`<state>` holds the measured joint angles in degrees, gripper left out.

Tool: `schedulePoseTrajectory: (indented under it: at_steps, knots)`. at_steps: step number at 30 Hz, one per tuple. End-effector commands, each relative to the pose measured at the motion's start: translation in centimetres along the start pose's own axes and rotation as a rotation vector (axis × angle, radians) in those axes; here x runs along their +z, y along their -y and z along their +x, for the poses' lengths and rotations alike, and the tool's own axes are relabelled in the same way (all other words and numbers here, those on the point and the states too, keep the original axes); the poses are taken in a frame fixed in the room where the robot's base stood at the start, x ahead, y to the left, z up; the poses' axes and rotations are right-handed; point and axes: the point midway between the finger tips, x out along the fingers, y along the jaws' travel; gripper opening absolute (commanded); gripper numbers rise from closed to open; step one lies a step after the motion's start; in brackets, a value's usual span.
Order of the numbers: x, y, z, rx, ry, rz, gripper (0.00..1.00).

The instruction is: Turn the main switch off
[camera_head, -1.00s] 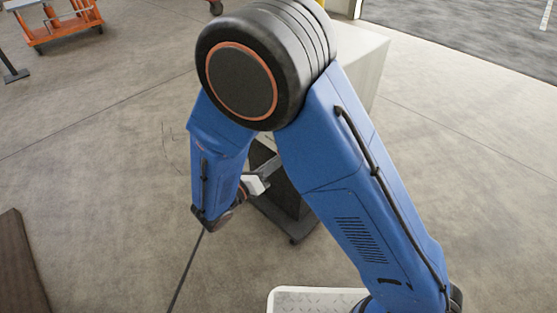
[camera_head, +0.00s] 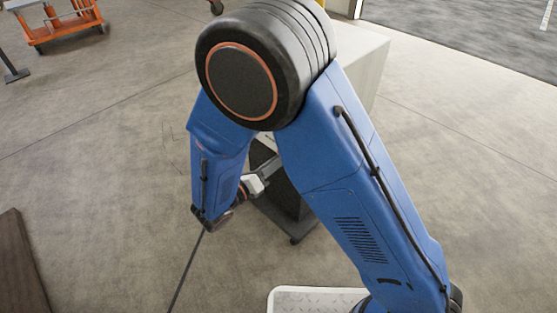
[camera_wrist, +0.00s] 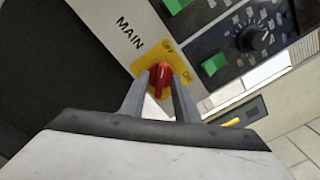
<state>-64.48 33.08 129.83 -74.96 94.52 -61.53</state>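The main switch is a red knob (camera_wrist: 160,78) on a yellow plate (camera_wrist: 145,61), marked MAIN beside it and OFF and ON on the plate. It is in the wrist view, above the middle. Its handle stands roughly upright in the picture, pointing about toward OFF. The two fingers of my gripper (camera_wrist: 161,88) lie on either side of the knob, which fills the gap between their tips; they look shut on it. Their contact faces are partly hidden. In the head view my gripper (camera_head: 257,183) shows only partly beside the dark cabinet (camera_head: 285,195), and the switch is hidden.
The panel also holds green buttons (camera_wrist: 214,64) and a black dial (camera_wrist: 250,38) right of the switch. A pale block (camera_head: 365,68) stands behind my arm. An orange cart (camera_head: 55,25) is at the far left. The floor between is mostly clear.

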Motion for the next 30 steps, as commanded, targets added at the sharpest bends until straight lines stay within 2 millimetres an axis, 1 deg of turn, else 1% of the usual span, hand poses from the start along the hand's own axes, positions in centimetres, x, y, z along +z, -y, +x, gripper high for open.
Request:
schedulePoseTrajectory:
  at_steps: [6, 8, 11, 14, 30]
  knots:
    - [0.0, 0.0, -0.3, 0.000, 0.000, 0.001, 0.28]
    - [0.1, 0.0, -0.7, 0.001, 0.001, 0.001, 0.28]
    - [0.1, -0.1, -1.9, 0.002, 0.003, 0.001, 0.28]
    - [0.1, -0.1, -3.6, 0.002, 0.004, 0.001, 0.28]
    - [0.0, -0.1, -13.9, 0.002, 0.002, 0.001, 0.28]
